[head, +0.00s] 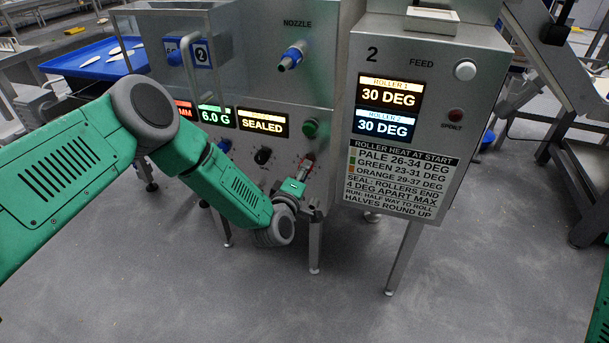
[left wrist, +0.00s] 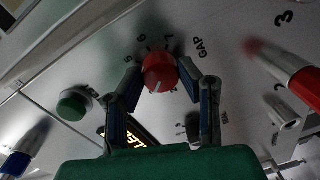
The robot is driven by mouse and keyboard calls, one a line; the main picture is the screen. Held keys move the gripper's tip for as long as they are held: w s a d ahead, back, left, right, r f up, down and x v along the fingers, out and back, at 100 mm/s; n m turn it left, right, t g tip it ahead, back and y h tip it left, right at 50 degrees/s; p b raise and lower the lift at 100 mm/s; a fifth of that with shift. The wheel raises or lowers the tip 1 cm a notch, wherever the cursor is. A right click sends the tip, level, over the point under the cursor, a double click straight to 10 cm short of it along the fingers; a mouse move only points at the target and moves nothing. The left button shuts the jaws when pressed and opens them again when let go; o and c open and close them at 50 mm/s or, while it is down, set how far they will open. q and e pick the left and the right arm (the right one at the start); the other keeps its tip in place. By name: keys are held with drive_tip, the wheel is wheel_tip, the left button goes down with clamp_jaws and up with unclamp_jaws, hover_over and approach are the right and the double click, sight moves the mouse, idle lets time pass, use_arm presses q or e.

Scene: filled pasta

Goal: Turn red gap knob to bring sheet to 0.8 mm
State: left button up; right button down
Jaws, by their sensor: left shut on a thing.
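The red gap knob (left wrist: 160,72) shows in the left wrist view between the two fingers of my left gripper (left wrist: 161,80), which is shut on it. A GAP label and digits ring the knob, and a pale mark shows on its face. In the head view the left gripper (head: 300,184) is low on the front of the steel machine. The red display (head: 184,109) ends in "MM"; my arm hides its number. My right gripper is not in view.
Beside the red display, others read 6.0 G (head: 215,115) and SEALED (head: 262,122). A green button (head: 310,128) and a black knob (head: 262,156) are close to my left gripper. The feed panel (head: 480,120) stands to the right, showing 30 DEG twice. A blue tray (head: 85,62) is behind left.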

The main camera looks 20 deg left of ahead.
use_arm(q)
drive_tip(key=shift+a+n, duration=0.35)
drive_tip(key=shift+n, duration=0.15)
drive_tip(key=o, duration=1.1)
drive_tip(key=shift+o, duration=0.2)
drive_tip(key=s, duration=1.2)
drive_tip(key=shift+a+r, duration=0.15)
drive_tip(key=shift+a, duration=0.1)
